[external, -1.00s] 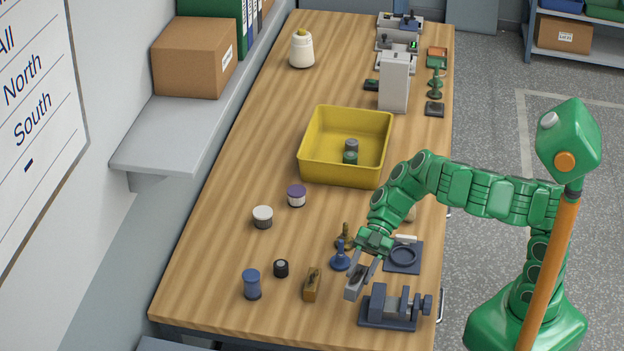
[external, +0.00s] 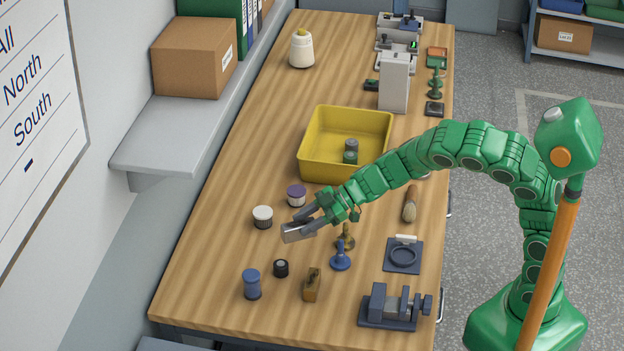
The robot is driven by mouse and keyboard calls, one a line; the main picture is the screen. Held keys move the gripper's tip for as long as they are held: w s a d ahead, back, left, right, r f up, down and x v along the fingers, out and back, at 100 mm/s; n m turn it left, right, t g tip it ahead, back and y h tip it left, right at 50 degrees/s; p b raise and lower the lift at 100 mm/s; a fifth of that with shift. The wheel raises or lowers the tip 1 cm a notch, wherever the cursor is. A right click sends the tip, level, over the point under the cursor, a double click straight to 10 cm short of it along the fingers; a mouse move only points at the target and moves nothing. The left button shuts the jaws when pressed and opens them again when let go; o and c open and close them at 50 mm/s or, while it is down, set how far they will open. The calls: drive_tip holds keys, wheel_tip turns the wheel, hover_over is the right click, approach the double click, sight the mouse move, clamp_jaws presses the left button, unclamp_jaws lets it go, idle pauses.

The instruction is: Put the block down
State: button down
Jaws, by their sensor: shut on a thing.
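My gripper (external: 303,222) is shut on a small grey metal block (external: 297,233). It holds the block above the wooden table, near the white-lidded jar and the purple-lidded jar. The fingers cover part of the block, and the exact height above the table is hard to tell. The yellow tray (external: 312,159) lies behind the gripper and holds a grey and a green bobbin (external: 350,151).
A white-lidded jar (external: 262,217) and a purple-lidded jar (external: 296,195) stand close to the gripper. Blue (external: 340,257) and brass stamps, a brown block (external: 312,285), a blue spool (external: 252,284) and a vise (external: 390,308) stand in front. Bare wood lies at the left.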

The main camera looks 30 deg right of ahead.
drive_tip(key=shift+w+a+f+m+t+h, duration=0.1)
drive_tip(key=shift+w+a+f+m+t, duration=0.25)
drive_tip(key=shift+w+a+f, duration=1.3)
drive_tip(key=shift+w+a+f+m+t+h, duration=0.1)
drive_tip(key=shift+w+a+f+m+t, duration=0.35)
drive_tip(key=shift+w+f, duration=2.15)
drive_tip(key=shift+w+a+f+m+t+h, duration=0.15)
drive_tip(key=shift+w+a+f, duration=1.05)
drive_tip(key=shift+w, duration=1.85)
drive_tip(key=shift+f, duration=1.55)
drive_tip(key=shift+f, duration=0.15)
drive_tip(key=c, duration=0.6)
unclamp_jaws()
